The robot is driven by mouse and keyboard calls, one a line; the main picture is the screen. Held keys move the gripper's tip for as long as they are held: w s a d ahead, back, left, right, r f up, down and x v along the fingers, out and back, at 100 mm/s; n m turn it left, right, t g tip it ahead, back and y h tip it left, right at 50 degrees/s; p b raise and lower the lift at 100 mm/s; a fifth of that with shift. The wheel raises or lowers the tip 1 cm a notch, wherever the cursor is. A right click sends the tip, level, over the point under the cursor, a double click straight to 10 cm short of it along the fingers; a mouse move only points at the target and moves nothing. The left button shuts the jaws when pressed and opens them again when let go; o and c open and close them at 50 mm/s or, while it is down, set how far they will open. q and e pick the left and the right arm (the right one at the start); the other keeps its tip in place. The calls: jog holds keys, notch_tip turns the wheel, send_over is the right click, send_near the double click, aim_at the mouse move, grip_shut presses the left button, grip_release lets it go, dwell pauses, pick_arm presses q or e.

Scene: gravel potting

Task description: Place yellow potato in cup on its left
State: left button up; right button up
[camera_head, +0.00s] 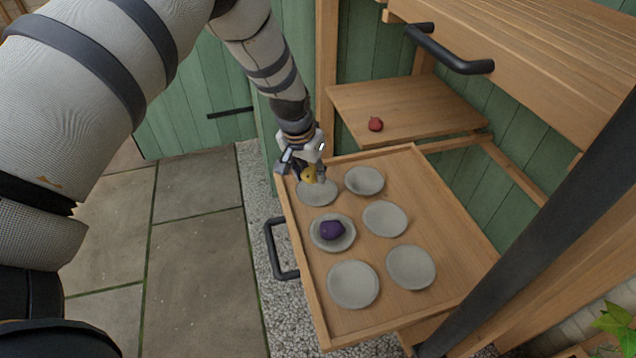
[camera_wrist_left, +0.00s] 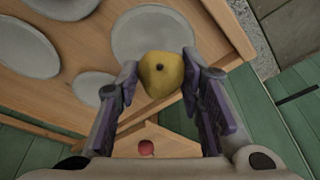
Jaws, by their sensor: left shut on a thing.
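My left gripper (camera_head: 307,174) is shut on a yellow potato (camera_head: 309,173), which also shows between its fingers in the left wrist view (camera_wrist_left: 160,74). The potato is at the far edge of the far-left grey dish (camera_head: 317,194); I cannot tell whether it touches it. That dish also shows behind the potato in the wrist view (camera_wrist_left: 137,36). The far-right dish (camera_head: 364,181) is empty. A dark purple potato (camera_head: 332,230) lies in the middle-left dish (camera_head: 345,241). My right gripper is not in view.
The dishes stand in two columns on a wooden tray (camera_head: 440,205) with raised edges. Empty dishes include the middle-right (camera_head: 385,219), near-left (camera_head: 353,285) and near-right (camera_head: 411,267) ones. A red object (camera_head: 376,124) lies on a wooden shelf (camera_head: 425,105) behind. A black handle (camera_head: 276,250) juts out left.

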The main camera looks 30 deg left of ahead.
pick_arm(q)
jog(key=shift+w+d+f, duration=0.25)
jog(key=shift+f, duration=0.1)
jog(key=shift+s+b+x, duration=0.15)
jog(key=shift+x, duration=0.7)
jog(key=shift+s+b+x, duration=0.15)
jog(key=shift+x, duration=0.75)
grip_shut()
jog(key=o, duration=1)
grip_release()
jog(key=shift+d, duration=0.2)
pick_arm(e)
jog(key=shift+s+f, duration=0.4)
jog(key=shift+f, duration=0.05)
pick_arm(q)
jog(key=p+v, duration=0.2)
jog(key=v, duration=1)
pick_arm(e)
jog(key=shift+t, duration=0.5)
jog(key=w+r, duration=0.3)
pick_arm(q)
jog(key=shift+r, duration=0.1)
